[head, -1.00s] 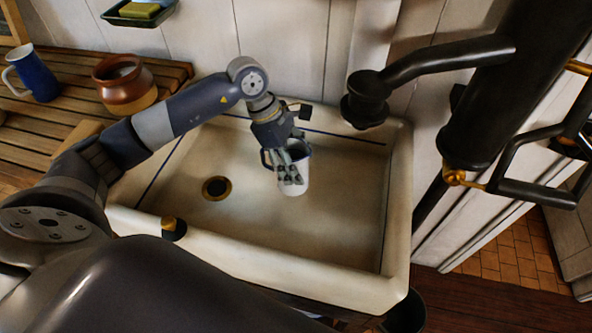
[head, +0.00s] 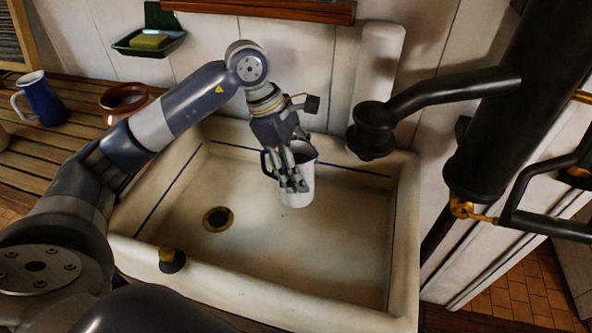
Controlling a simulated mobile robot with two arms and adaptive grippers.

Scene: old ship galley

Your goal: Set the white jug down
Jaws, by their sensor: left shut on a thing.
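The white jug (head: 298,194) has a dark rim and is in the head view, over the back part of the sink (head: 330,252). My left gripper (head: 290,180) is shut on the white jug, with its fingers across the jug's near side. The jug looks about upright. I cannot tell whether its base touches the sink floor or hangs above it. The fingers hide part of the jug's side. My right gripper is not in view.
A black pump spout (head: 372,125) juts over the sink's back right. The drain (head: 217,219) is left of the jug. A blue jug (head: 43,103) and a brown pot (head: 124,100) stand on the slatted board. The sink's front and right floor is clear.

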